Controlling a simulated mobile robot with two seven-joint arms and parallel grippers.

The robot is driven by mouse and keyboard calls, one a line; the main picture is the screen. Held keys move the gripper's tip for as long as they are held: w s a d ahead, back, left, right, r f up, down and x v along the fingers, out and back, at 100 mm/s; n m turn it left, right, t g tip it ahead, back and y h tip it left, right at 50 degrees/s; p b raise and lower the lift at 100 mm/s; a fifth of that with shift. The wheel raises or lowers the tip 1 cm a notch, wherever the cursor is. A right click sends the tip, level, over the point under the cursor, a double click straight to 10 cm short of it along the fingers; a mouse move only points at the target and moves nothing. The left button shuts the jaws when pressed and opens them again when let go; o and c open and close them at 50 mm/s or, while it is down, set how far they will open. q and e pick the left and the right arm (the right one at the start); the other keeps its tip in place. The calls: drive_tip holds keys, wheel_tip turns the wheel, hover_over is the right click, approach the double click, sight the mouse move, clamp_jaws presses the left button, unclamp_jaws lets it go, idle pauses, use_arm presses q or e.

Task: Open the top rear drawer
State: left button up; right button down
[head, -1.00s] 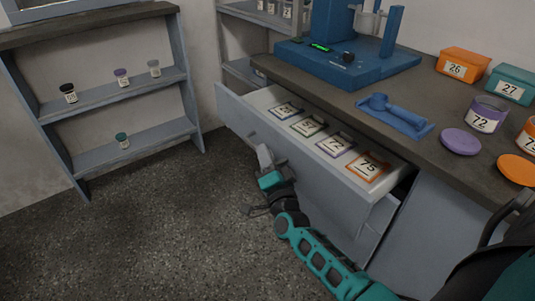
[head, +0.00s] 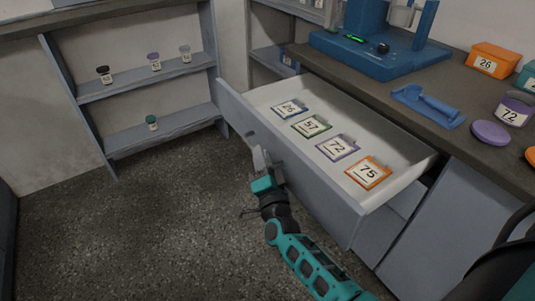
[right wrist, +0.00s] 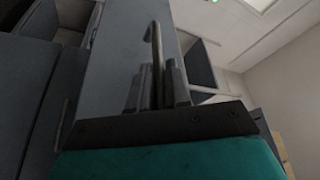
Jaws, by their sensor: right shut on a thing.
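The top drawer (head: 290,165) is grey and stands well out from under the dark counter, its white inside showing. Several number cards lie in it: 26 (head: 290,109), 57 (head: 311,126), 72 (head: 338,147) and 75 (head: 369,172). My right gripper (head: 262,162) is at the outer face of the drawer front. In the right wrist view its fingers (right wrist: 158,88) are shut on the drawer's bar handle (right wrist: 155,45). The head view mostly hides the handle behind the gripper. My left gripper is not in view.
A blue shaker (head: 370,50) and a blue tray with a scoop (head: 428,103) stand on the counter (head: 350,86), with an orange box (head: 493,60) and a purple lid (head: 491,133). A shelf with small jars (head: 150,78) stands at left. The floor (head: 130,230) before the drawer is clear.

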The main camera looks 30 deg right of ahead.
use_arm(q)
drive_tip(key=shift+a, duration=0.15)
use_arm(e)
drive_tip(key=shift+s+a+f, duration=0.1)
drive_tip(key=shift+a, duration=0.3)
drive_tip(key=c, duration=1.4)
unclamp_jaws()
drive_tip(key=shift+c, duration=0.2)
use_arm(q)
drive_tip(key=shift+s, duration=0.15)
